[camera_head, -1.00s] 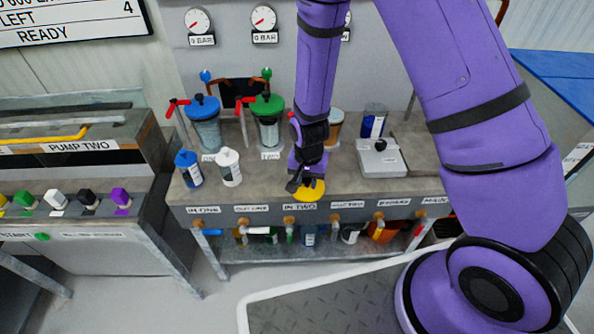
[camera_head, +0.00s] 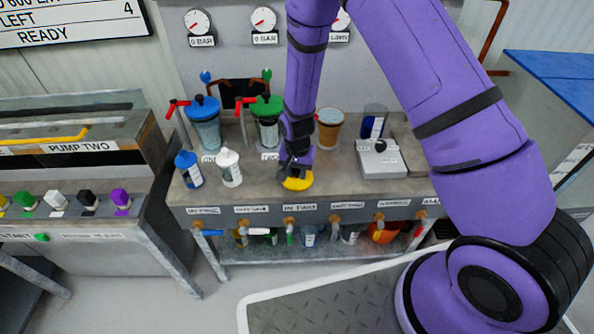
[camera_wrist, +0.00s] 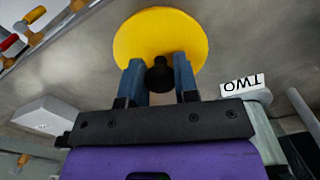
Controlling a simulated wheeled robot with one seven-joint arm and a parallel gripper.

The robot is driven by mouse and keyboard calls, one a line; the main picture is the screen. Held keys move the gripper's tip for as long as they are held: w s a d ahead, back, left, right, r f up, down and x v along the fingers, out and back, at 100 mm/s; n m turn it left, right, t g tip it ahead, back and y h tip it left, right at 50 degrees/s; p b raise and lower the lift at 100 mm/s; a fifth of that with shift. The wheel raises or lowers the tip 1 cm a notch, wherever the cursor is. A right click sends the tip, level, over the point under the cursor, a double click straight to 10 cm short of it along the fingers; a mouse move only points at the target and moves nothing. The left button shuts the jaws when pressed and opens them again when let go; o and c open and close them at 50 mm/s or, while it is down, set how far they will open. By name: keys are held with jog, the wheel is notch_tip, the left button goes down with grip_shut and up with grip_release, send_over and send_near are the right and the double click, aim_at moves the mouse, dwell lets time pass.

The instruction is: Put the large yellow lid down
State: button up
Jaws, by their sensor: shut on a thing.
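The large yellow lid (camera_head: 298,183) is a round disc with a dark knob in its middle. It is at the front edge of the grey bench, above the IN TWO label. My gripper (camera_head: 294,168) is over it. In the wrist view the gripper (camera_wrist: 160,80) has its two blue-grey fingers shut on the black knob, and the yellow lid (camera_wrist: 158,35) shows beyond them. I cannot tell whether the lid touches the bench top or hovers just above it.
A blue-lidded vessel (camera_head: 205,125) and a green-lidded vessel (camera_head: 267,122) stand behind, left of my arm. An open-topped amber vessel (camera_head: 329,130) stands behind right. Blue (camera_head: 188,170) and white (camera_head: 229,168) bottles stand left. A scale (camera_head: 381,160) is right. Bench surface between is clear.

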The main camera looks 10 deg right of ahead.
jog(key=o, duration=0.9)
jog(key=shift+f, duration=0.1)
jog(key=shift+o, duration=0.2)
notch_tip(320, 180, up, 11)
notch_tip(320, 180, up, 16)
jog(key=n+t, duration=0.1)
send_over(297, 170)
jog(key=s+d, duration=0.3)
jog(key=d, duration=0.2)
jog(key=s+d+r+n+t, duration=0.15)
jog(key=s+d+r, duration=0.25)
jog(key=s+r, duration=0.4)
jog(key=s+d+r+n+t, duration=0.1)
jog(key=s+d+r+t, duration=0.15)
jog(key=s+r, duration=0.5)
jog(key=s+d+r+n, duration=0.1)
jog(key=s+d+r, duration=0.2)
jog(key=s, duration=0.6)
jog(key=shift+d+r+n, duration=0.35)
jog(key=shift+d+r, duration=0.05)
jog(key=shift+r, duration=0.55)
